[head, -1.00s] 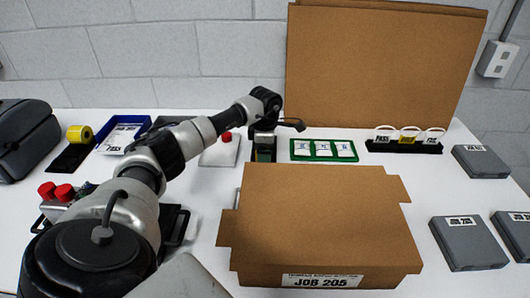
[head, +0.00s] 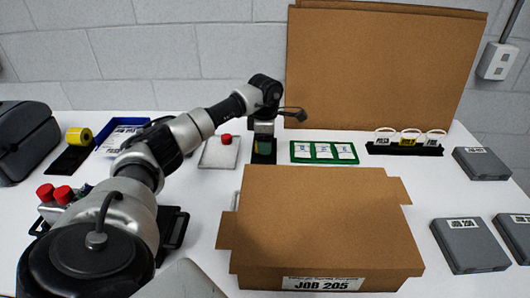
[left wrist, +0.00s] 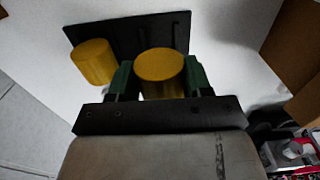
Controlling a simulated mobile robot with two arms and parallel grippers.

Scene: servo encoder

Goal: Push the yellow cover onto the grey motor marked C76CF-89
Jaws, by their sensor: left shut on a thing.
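My left gripper (head: 264,146) is in the back middle of the head view, pointing down over a small black tray (head: 264,159). In the left wrist view its green fingers (left wrist: 160,80) are shut on a yellow cylindrical cover (left wrist: 160,66). A second yellow cylinder (left wrist: 93,62) stands at the edge of the black tray (left wrist: 178,28), left of the held one. The held cover seems to be just above the tray. I cannot make out the grey motor marked C76CF-89. My right gripper is not in view.
A large cardboard box marked JOB 205 (head: 320,230) stands in front of the gripper. A grey plate with a red knob (head: 221,152) is to its left, a green tray with white cards (head: 323,152) to its right. Red-topped items (head: 60,193) are at the left.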

